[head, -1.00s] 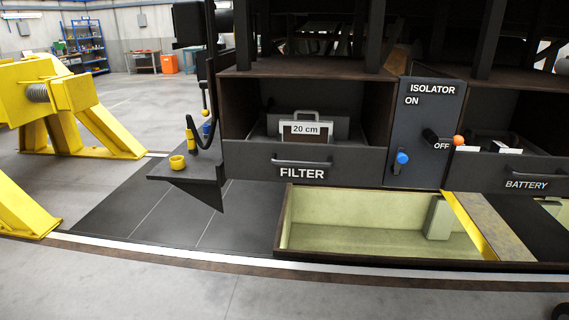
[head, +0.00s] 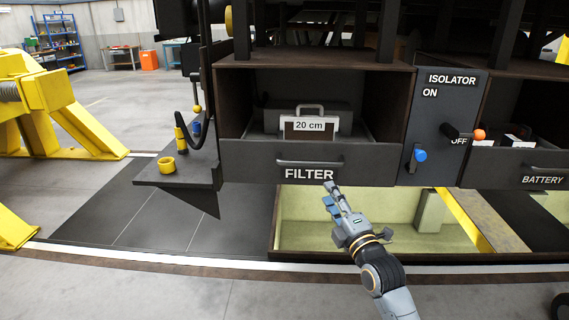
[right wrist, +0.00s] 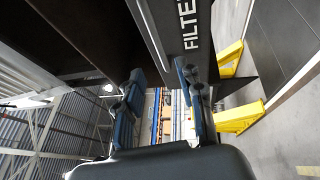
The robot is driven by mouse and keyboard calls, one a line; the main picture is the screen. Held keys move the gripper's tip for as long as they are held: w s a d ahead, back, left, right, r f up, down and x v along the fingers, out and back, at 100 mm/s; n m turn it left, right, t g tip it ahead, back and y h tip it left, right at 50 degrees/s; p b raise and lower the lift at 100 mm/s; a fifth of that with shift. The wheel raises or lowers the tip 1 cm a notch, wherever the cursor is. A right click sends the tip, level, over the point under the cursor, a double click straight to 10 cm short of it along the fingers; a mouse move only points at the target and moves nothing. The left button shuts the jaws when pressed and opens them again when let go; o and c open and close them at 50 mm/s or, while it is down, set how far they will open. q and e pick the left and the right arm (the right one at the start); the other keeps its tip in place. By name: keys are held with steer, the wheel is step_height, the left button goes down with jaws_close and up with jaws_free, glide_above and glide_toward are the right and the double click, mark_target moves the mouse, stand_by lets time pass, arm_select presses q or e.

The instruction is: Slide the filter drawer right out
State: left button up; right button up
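The filter drawer (head: 250,155) sits in its dark housing under the railcar, its grey front marked FILTER. A bar handle (head: 309,163) runs across the top of that front. Inside the drawer is a dark filter box with its own handle and a white "20 cm" label (head: 309,125). In the head view my right gripper (head: 329,194) is just below and in front of the drawer front, apart from the handle. In the right wrist view its blue-padded fingers (right wrist: 158,92) are spread with nothing between them, and the FILTER lettering (right wrist: 188,25) is close by. My left gripper is not in view.
An isolator panel (head: 445,125) with an orange-tipped lever and a blue knob stands right of the drawer, then the BATTERY drawer (head: 540,176). A pale open pit (head: 300,225) lies below. A ledge (head: 180,178) with a yellow cup is at left, and a yellow stand (head: 60,125) beyond.

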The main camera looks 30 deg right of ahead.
mark_target(311, 164)
steer(key=p+x, duration=0.3)
steer(key=x, duration=1)
steer(key=shift+w+d+r, duration=0.1)
steer(key=shift+w+r, duration=0.1)
steer(key=shift+w, duration=0.05)
jaws_close()
